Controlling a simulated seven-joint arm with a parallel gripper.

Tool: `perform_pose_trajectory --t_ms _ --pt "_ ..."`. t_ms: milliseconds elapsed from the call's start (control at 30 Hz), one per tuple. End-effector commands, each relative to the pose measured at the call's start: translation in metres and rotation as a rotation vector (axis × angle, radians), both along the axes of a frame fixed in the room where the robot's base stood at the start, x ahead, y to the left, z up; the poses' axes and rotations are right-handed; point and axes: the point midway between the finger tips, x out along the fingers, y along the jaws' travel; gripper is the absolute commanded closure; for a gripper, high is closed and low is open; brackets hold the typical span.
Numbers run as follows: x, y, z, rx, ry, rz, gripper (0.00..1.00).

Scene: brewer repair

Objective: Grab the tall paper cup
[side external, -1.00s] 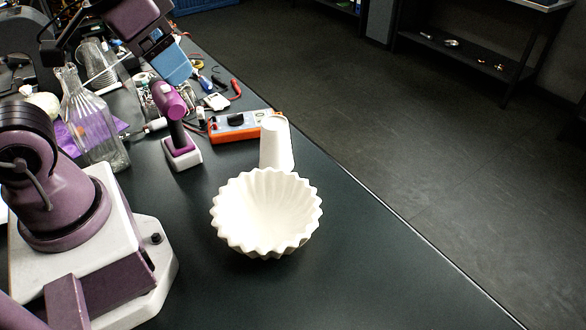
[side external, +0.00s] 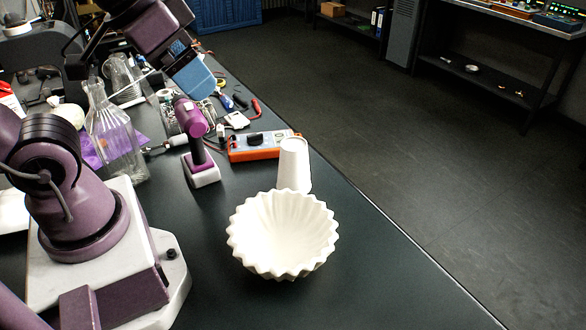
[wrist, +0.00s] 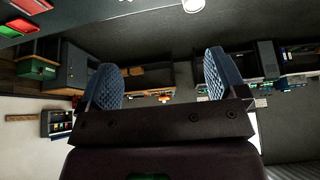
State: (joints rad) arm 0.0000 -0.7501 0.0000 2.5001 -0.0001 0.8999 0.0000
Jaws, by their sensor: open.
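The tall white paper cup (side external: 294,168) stands upright on the dark bench behind the fluted white bowl (side external: 284,234). It looks narrower at its top, as if upside down; the bowl's rim hides its lower edge. My gripper (side external: 197,82) is up at the left, well away from the cup, with blue fingers pointing down to the right. In the wrist view my gripper (wrist: 160,80) has its two blue textured fingers spread apart with nothing between them.
An orange multimeter (side external: 258,146) lies just behind the cup. A purple tool on a stand (side external: 199,150) and a glass bottle (side external: 112,135) stand to the left. Cables and small tools lie farther back. The bench edge runs close to the cup's right; the bench right of the bowl is clear.

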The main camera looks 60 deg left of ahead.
Motion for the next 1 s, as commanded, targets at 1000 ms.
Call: perform_pose_trajectory --t_ms 1000 --pt "0.175 0.026 -0.142 -0.098 -0.446 0.351 0.04"
